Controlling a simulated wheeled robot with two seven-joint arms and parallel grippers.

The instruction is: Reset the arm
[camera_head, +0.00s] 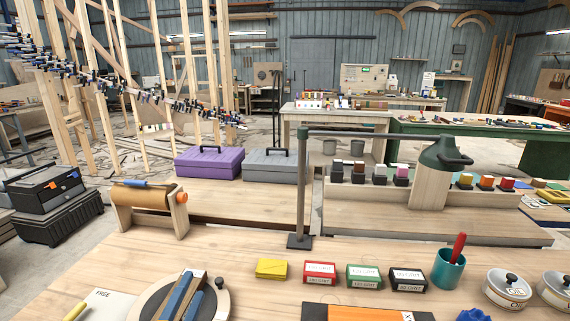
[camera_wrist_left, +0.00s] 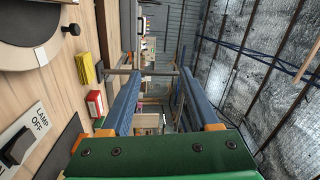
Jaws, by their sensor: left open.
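My left gripper (camera_head: 193,282) shows low in the head view, over the dark round disc with a pale rim (camera_head: 150,305). Its two blue fingers point forward and stand apart with nothing held between them. In the left wrist view the fingers (camera_wrist_left: 159,73) reach away from the green palm (camera_wrist_left: 165,158), with a clear gap between them. The wrist picture is turned on its side, with the bench top at the left. My right gripper is in neither view.
The near bench holds a yellow block (camera_head: 271,268), red (camera_head: 320,272), green (camera_head: 364,276) and black (camera_head: 408,279) boxes, and a teal cup (camera_head: 448,270). A grey post (camera_head: 301,190) stands behind them. A paper roll stand (camera_head: 150,208) is at the left.

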